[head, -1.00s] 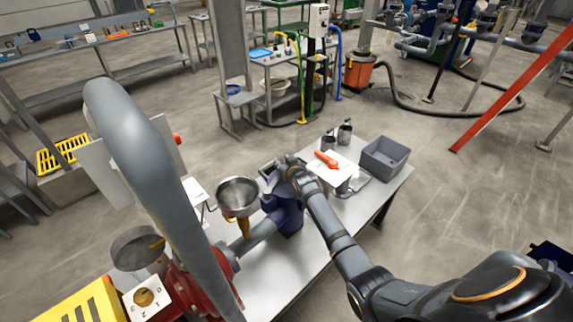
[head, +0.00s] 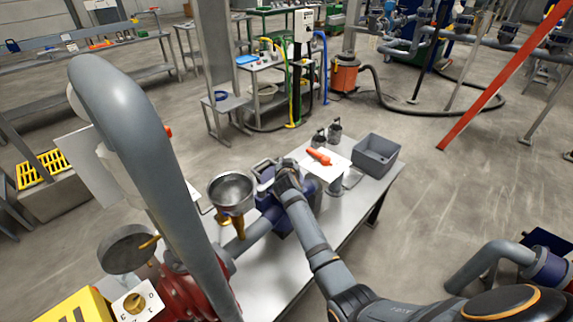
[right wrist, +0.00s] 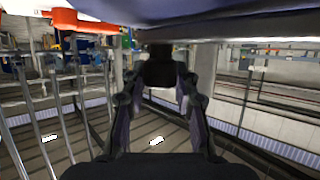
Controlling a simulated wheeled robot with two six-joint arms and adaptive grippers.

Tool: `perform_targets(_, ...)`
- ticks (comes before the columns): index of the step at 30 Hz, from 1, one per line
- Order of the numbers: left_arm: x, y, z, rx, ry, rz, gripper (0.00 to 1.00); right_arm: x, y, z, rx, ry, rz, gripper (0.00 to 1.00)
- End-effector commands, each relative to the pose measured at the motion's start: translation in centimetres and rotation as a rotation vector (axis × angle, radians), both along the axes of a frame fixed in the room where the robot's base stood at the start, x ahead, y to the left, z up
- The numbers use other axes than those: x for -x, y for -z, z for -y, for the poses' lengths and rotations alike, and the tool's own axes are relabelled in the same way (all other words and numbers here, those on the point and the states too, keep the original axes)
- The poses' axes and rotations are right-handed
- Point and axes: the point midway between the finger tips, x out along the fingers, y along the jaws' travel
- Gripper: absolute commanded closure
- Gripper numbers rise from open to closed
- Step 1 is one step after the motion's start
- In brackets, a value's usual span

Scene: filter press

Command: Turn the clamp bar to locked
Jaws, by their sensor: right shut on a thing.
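A blue filter housing (head: 277,213) stands on the metal table, with a grey handle-like part (head: 263,164) at its top. My right gripper (head: 285,172) reaches the top of the housing from the front right. In the right wrist view its fingers (right wrist: 162,85) close on a dark block-like end (right wrist: 160,66), which I take to be the clamp bar. A blue-grey surface (right wrist: 150,8) hangs just above it. The bar's full length and any lock mark are hidden by my gripper and arm. My left gripper is not in view.
A steel funnel (head: 231,190) stands close left of the housing, beside a thick grey pipe (head: 150,150). Behind are an orange tool (head: 318,156) on a white sheet, dark bottles (head: 334,131) and a grey bin (head: 375,155). The table (head: 265,275) is bare in front.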

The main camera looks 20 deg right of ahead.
Motion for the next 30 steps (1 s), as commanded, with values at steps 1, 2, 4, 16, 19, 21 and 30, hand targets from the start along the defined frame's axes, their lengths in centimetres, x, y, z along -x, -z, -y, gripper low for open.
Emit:
perform_targets(1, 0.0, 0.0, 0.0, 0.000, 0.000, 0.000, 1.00, 0.1, 0.3, 0.0, -0.002, 0.002, -0.007, 1.00)
perform_targets(2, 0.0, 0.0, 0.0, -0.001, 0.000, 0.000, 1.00, 0.1, 0.3, 0.0, -0.001, 0.001, -0.007, 1.00)
perform_targets(4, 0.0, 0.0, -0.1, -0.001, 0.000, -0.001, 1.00, 0.1, 0.3, 0.0, -0.001, 0.001, -0.007, 1.00)
perform_targets(16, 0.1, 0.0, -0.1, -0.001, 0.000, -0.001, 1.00, 0.1, 0.2, 0.0, 0.000, 0.000, -0.005, 0.46)
perform_targets(19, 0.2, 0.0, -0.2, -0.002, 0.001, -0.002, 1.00, 0.1, 0.2, 0.0, 0.001, 0.000, -0.005, 0.46)
perform_targets(21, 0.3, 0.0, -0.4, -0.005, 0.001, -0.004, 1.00, 0.3, 0.1, -0.1, -0.001, 0.000, -0.004, 0.46)
perform_targets(30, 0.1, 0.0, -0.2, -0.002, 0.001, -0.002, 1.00, 4.5, -1.7, -1.7, -0.004, 0.000, -0.004, 0.46)
